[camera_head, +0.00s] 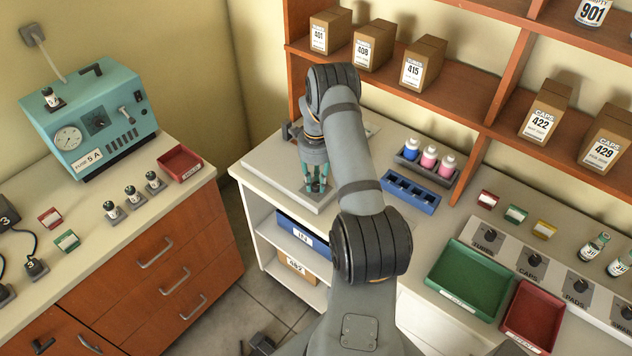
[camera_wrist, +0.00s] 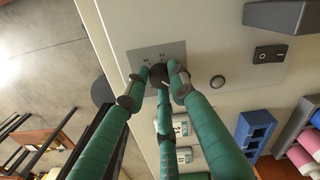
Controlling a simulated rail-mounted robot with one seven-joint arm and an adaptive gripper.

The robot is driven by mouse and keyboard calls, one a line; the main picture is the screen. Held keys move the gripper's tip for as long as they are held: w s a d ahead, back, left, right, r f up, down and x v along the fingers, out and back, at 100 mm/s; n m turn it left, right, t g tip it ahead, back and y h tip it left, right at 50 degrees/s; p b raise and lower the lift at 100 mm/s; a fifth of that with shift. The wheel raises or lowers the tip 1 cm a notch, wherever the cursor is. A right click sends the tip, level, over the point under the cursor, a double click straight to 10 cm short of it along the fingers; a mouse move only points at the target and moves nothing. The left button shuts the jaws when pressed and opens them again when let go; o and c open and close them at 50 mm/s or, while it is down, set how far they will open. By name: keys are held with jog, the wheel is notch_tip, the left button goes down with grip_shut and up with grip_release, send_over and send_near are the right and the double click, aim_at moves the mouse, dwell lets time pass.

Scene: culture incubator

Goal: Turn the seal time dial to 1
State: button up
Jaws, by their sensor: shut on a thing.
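The seal time dial (camera_wrist: 158,73) is a small dark knob on a grey plate (camera_wrist: 142,57) set in a pale panel. A pale pointer mark shows on it, but the small marks around it are too blurred to read. My gripper (camera_wrist: 157,82) has its green fingers closed around the dial, with the tips touching it. In the head view my gripper (camera_head: 317,186) points down onto the pale flat unit (camera_head: 266,165) on the white cabinet, and the dial is hidden there.
A round button (camera_wrist: 217,82) and a black switch (camera_wrist: 269,53) sit beside the dial plate. A blue rack (camera_head: 410,190) and a bottle holder (camera_head: 425,170) with bottles stand right of my gripper. Shelves with boxes (camera_head: 423,62) rise behind.

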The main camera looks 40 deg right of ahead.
grip_shut()
